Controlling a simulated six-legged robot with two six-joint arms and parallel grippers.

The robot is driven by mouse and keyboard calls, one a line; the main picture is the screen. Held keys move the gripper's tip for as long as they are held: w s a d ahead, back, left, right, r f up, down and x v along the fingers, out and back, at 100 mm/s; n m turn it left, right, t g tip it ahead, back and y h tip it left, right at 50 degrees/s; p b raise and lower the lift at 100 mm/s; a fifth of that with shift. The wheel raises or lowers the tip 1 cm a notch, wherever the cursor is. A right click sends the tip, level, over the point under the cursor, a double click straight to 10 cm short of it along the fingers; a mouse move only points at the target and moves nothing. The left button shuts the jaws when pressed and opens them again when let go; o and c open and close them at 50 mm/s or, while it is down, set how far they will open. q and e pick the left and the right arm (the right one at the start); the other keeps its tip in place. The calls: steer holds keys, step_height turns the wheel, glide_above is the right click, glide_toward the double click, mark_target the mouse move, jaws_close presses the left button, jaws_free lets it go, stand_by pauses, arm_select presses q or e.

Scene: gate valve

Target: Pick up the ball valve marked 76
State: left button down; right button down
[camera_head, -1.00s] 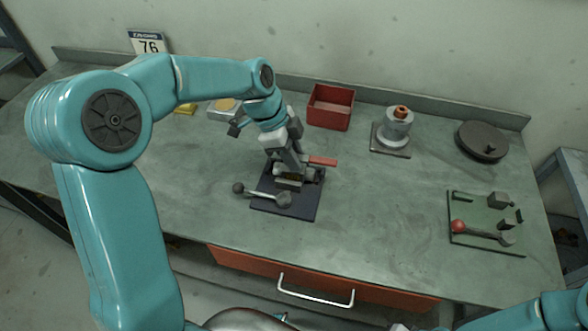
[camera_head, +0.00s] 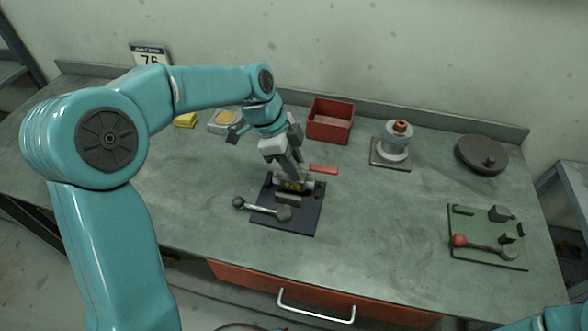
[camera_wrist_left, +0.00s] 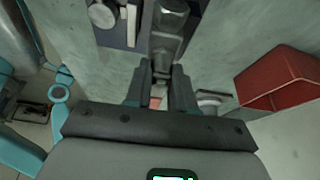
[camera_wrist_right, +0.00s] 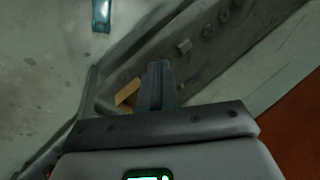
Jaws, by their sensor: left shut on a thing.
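A grey ball valve with a yellow tag (camera_head: 293,185) and a red handle (camera_head: 322,169) is at the dark fixture pad (camera_head: 300,219). The tag's marks are too small to read. My left gripper (camera_head: 292,170) comes down from above and is shut on the valve. In the left wrist view, the grey valve body (camera_wrist_left: 168,40) lies at my left fingertips (camera_wrist_left: 162,75). Whether the valve touches the pad is unclear. My right gripper (camera_wrist_right: 160,85) shows only in its wrist view, with its fingers together and nothing visible between them.
A lever with a black knob (camera_head: 238,202) lies across the pad's left side. A red bin (camera_head: 331,121), a grey stand (camera_head: 391,153), a round dark disc (camera_head: 482,155) and a green fixture plate (camera_head: 488,251) are on the table. A "76" sign (camera_head: 150,55) stands at the back left.

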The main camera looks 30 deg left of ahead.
arm_select(q)
step_height(320, 180, up, 18)
steer(key=p, duration=0.1)
steer(key=shift+f+p, duration=0.15)
steer(key=shift+p, duration=0.2)
